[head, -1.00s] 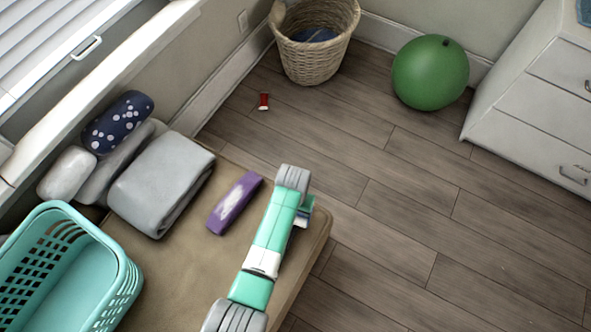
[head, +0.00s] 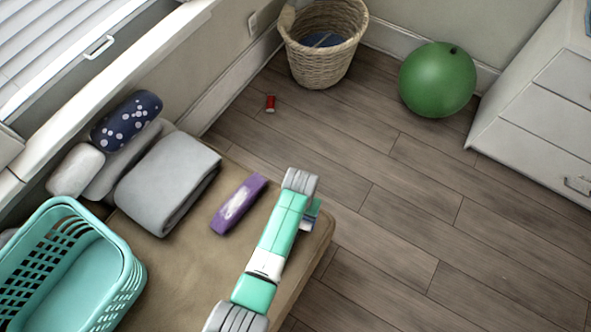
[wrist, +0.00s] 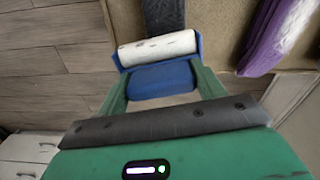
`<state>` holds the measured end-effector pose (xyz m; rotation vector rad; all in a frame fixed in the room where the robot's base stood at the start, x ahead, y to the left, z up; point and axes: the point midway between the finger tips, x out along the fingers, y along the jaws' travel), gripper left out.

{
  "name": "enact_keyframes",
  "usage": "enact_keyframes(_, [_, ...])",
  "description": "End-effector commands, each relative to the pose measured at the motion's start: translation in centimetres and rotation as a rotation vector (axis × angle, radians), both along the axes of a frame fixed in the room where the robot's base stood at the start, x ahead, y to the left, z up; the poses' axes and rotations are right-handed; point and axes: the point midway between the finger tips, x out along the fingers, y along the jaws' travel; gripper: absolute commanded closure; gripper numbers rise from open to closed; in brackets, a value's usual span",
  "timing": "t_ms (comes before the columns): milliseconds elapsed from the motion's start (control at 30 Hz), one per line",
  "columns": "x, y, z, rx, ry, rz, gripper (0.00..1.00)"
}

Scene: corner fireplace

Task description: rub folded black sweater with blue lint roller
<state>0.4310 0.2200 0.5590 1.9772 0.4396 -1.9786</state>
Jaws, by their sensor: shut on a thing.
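The blue lint roller (wrist: 163,77) has a white roll (wrist: 157,48) at its far end. My gripper (wrist: 161,85) is shut on its blue body, with a green finger on each side. In the head view my arm hides most of the gripper; a bit of the roller (head: 308,222) shows past the arm near the tan bench's right edge. A dark, textured cloth (wrist: 164,15), likely the folded black sweater, lies just beyond the white roll in the wrist view. I cannot tell whether they touch. The sweater is hidden behind my arm in the head view.
On the tan bench (head: 185,262) lie a purple-and-white pack (head: 239,204), folded grey cloth (head: 168,183), a spotted navy roll (head: 127,121) and a turquoise basket (head: 128,286). A wicker basket (head: 322,68), red spool (head: 270,103), green ball (head: 437,80) and white drawers (head: 545,110) stand on the floor.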

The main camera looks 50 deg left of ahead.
Motion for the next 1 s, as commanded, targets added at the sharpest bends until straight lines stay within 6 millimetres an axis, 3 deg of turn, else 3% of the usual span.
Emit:
enact_keyframes(33, [0.0,0.0,1.2,0.0,0.0,0.0,0.61])
enact_keyframes(600, [0.1,-0.2,6.1,0.0,-0.001,-0.005,0.61])
enact_keyframes(1000, [0.2,-0.2,6.4,0.0,-0.001,-0.006,0.61])
